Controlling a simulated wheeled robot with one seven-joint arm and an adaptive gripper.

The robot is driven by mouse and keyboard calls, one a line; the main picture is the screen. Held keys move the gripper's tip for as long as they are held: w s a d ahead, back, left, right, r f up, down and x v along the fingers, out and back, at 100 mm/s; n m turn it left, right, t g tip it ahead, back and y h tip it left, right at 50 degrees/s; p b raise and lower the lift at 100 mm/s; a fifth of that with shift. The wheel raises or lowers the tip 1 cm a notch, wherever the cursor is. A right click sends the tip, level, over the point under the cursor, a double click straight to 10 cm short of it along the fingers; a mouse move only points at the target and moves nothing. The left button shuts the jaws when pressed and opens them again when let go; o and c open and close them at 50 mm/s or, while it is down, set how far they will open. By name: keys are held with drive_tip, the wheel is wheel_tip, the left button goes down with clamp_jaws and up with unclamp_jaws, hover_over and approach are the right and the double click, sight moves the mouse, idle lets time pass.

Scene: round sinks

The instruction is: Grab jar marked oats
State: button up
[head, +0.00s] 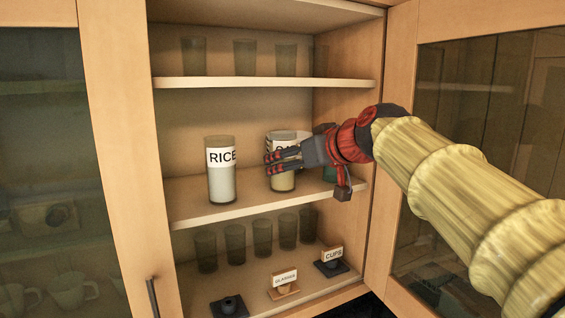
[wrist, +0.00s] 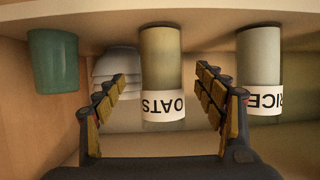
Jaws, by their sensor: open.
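The oats jar (head: 283,180) stands upright on the middle shelf (head: 200,214) of the open cabinet, partly hidden behind my gripper in the head view. In the wrist view, which is upside down, the oats jar (wrist: 161,62) shows its white OATS label between my fingers. My gripper (head: 268,161) is open and empty. It is in front of the jar, with its fingertips (wrist: 160,78) spread to either side of it in the wrist view. I cannot tell whether a finger touches it.
The rice jar (head: 221,172) stands left of the oats jar. A green cup (wrist: 53,60) and stacked white bowls (wrist: 117,65) are on the other side. Glasses (head: 245,57) stand on the shelf above. The cabinet's right door (head: 402,150) is open beside my arm.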

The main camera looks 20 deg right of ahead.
drive_tip(key=p+x, duration=0.1)
drive_tip(key=x, duration=0.3)
drive_tip(key=shift+w+a, duration=0.1)
drive_tip(key=shift+w, duration=0.15)
drive_tip(key=shift+s, duration=0.15)
drive_tip(key=shift+c, duration=0.4)
drive_tip(key=c, duration=1.5)
